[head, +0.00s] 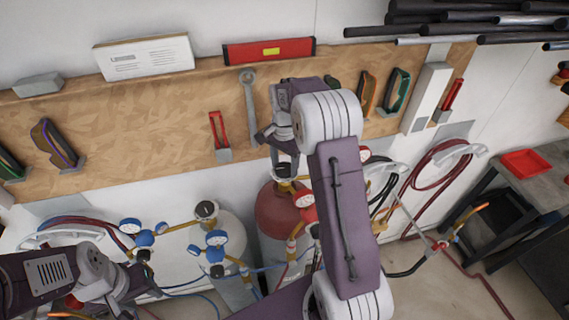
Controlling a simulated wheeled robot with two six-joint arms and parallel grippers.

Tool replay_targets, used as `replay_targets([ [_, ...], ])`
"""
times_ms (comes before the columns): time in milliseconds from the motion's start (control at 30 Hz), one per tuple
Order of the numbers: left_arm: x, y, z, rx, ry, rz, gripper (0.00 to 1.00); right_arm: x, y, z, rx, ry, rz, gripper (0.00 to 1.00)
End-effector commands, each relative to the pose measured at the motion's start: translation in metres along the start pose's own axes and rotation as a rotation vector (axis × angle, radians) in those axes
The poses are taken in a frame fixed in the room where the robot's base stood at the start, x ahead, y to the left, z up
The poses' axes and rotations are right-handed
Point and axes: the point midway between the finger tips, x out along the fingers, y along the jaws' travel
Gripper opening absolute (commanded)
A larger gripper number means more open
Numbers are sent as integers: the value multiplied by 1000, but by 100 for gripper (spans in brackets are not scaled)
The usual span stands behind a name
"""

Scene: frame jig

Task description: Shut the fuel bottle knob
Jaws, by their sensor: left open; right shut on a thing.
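The fuel bottle (272,213) is the red cylinder standing against the wall near the middle of the head view. Its brass valve neck (284,187) shows on top. The knob above the neck is mostly hidden by my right gripper (285,163), which points down from above and is shut on it. A red gauge and regulator (303,198) sit at the bottle's right side, partly covered by my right arm. My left gripper (145,285) is open at the lower left, below the blue regulator, and seems to hold nothing.
A grey bottle (229,230) with a dark knob (206,211) and blue gauges (216,238) stands left of the red one. A wooden tool board (120,125) is behind. Hoses hang at right near a dark workbench (535,195). Pipes (470,22) are overhead.

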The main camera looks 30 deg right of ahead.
Motion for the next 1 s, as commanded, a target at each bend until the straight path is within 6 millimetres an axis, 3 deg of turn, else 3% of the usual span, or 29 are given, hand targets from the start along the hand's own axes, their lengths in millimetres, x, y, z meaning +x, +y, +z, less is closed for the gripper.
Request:
replay_targets([
  [1000, -10, 0, -1, 0, 0, 0, 46, 1, 1, 1, 962, -3, 6, 15],
])
